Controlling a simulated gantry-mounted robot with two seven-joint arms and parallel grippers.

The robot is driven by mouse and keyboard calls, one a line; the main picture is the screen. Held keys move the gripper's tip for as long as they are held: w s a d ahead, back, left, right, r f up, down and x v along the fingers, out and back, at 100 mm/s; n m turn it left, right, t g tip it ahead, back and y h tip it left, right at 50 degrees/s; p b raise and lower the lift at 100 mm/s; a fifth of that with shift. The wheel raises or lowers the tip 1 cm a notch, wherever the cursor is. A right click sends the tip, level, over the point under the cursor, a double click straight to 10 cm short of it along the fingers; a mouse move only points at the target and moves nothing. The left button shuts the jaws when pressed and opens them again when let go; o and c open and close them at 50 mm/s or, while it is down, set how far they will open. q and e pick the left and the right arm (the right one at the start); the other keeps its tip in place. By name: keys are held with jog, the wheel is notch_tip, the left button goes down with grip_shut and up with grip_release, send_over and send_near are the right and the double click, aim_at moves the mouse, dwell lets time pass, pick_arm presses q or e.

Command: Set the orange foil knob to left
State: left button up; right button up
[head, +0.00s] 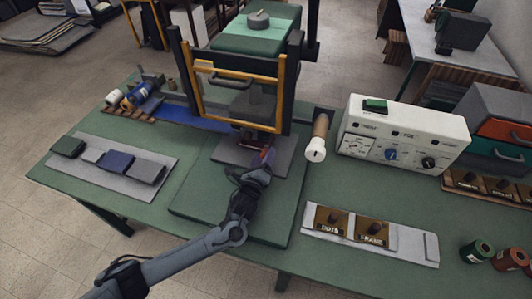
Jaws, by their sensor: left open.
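The white control box (405,130) stands at the right of the green table. My right gripper is not in view.
The press frame (187,85) with yellow bars rises behind my left gripper. A copper-coloured roll (320,128) with a white end sticks out between press and box. A pale tray (405,240) with labelled brown blocks lies in front of the box. Spools (477,250) stand at far right.

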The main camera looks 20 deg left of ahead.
pick_arm(q)
jog(key=shift+w, duration=1.3)
jog(key=shift+a, duration=0.1)
grip_shut()
